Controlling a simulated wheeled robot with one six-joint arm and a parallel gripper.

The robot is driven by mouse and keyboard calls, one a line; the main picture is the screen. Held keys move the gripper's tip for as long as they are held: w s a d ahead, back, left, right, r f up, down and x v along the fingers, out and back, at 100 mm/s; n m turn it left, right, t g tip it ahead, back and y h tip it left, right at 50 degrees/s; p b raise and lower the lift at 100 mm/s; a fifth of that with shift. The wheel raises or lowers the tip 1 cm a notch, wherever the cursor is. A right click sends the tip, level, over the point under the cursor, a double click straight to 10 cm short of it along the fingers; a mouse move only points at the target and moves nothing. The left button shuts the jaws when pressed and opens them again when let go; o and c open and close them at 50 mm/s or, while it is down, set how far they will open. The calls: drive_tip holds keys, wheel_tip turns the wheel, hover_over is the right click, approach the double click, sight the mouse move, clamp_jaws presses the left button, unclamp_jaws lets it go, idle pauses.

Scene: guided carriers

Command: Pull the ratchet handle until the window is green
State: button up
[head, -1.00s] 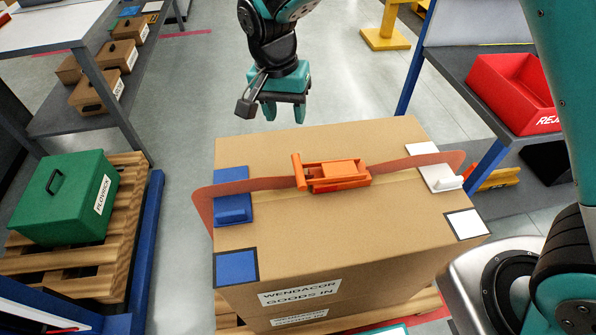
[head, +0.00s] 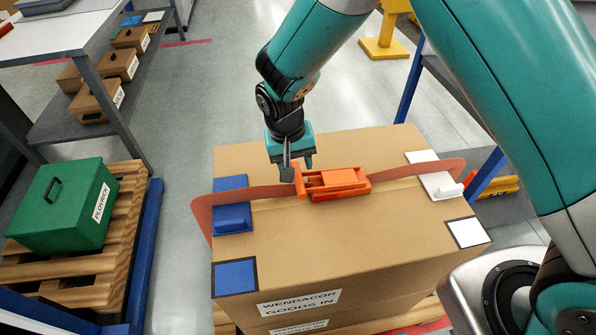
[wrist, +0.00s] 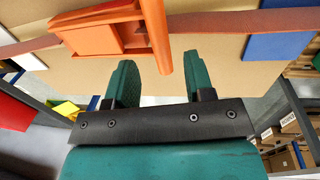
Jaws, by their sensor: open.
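The orange ratchet (head: 338,182) sits on top of a large cardboard box (head: 350,240), on a reddish strap (head: 412,165). Its handle bar (head: 299,182) is at the ratchet's left end; in the wrist view the bar (wrist: 156,36) points down toward my gripper. My gripper (head: 298,168) is open and empty, just behind and above the handle. In the wrist view, the bar's end lies between the two green fingers of my gripper (wrist: 159,64), with gaps on both sides. I cannot make out a green window; the ratchet's visible faces look orange to red.
A blue corner piece (head: 231,218) and a white one (head: 440,184) sit under the strap. A green case (head: 62,205) stands on a pallet at left. A shelf with small cartons (head: 95,98) is behind it. A yellow post (head: 385,45) stands at the back.

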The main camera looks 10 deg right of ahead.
sight(298, 176)
drive_tip(key=shift+d+f, duration=0.15)
drive_tip(key=shift+f, duration=0.95)
drive_tip(key=shift+d+f, duration=0.15)
drive_tip(key=shift+f, duration=0.9)
drive_tip(key=shift+c, duration=0.5)
clamp_jaws()
